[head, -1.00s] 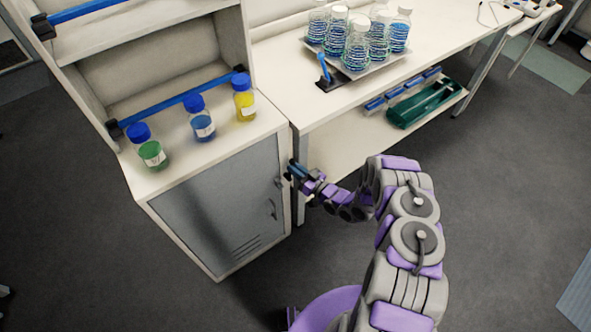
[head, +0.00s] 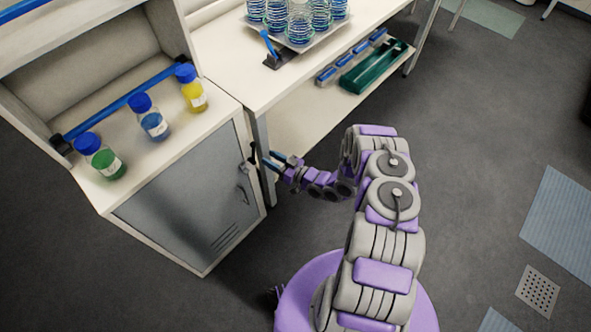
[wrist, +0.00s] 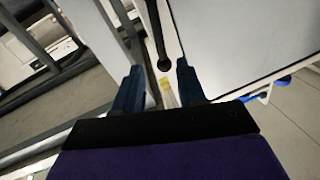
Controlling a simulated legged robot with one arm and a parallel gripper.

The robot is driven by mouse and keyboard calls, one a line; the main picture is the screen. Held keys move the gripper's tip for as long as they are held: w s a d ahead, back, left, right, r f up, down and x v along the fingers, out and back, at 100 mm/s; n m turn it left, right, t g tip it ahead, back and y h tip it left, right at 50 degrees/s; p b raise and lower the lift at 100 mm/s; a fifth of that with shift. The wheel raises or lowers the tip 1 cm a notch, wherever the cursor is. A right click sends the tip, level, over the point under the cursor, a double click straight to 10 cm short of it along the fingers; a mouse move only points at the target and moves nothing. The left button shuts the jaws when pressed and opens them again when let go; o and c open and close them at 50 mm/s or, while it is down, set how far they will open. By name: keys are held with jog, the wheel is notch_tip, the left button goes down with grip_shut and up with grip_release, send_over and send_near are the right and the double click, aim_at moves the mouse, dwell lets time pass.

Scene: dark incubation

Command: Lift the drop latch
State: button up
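The grey cabinet door (head: 190,205) is closed at the left in the head view. A small dark latch piece (head: 252,158) sits at its upper right edge, too small there to make out fully. In the wrist view a dark bar with a rounded end (wrist: 158,40), seemingly the drop latch, hangs down just beyond and between my fingertips. My gripper (head: 272,163) is at the cabinet's right edge beside the latch. In the wrist view its two blue fingers (wrist: 160,80) stand apart with nothing clearly gripped. I cannot tell whether either finger touches the bar.
A door handle (head: 243,191) sits below the latch. Green (head: 106,162), blue (head: 154,125) and yellow (head: 194,95) bottles stand on the cabinet top. A bench (head: 225,62) with a lower shelf adjoins on the right. Open floor (head: 470,170) lies at the right.

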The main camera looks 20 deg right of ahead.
jog(key=p+v, duration=0.1)
jog(key=v, duration=1)
jog(key=shift+d, duration=0.2)
jog(key=w+d+r+g+h, duration=0.2)
jog(key=w+d+r+h, duration=0.2)
jog(key=w+d+h, duration=0.15)
jog(key=w+d+r+g+h, duration=0.3)
jog(key=w+d+r+h, duration=0.1)
jog(key=d, duration=0.3)
jog(key=s+d+r+m+g+h, duration=0.1)
jog(key=s+d+r+h, duration=0.15)
jog(key=r, duration=0.55)
jog(key=s+d+r+m+g+h, duration=0.1)
jog(key=s+r+g+h, duration=0.15)
jog(key=r, duration=0.55)
jog(key=s+a+r+m+g+h, duration=0.1)
jog(key=s+a+r+m, duration=0.15)
jog(key=s+r, duration=0.35)
jog(key=s+a+r+m+g, duration=0.1)
jog(key=s+a+r, duration=0.2)
jog(key=s+r, duration=0.35)
jog(key=s+a+r+g+y, duration=0.1)
jog(key=s+a+r+g, duration=0.1)
jog(key=s+a, duration=0.5)
jog(key=s+a+r+g+y, duration=0.2)
jog(key=s+a, duration=0.5)
jog(key=s, duration=1.2)
jog(key=shift+r+m+g, duration=0.35)
jog(key=shift+r+m, duration=0.05)
jog(key=shift+m, duration=0.05)
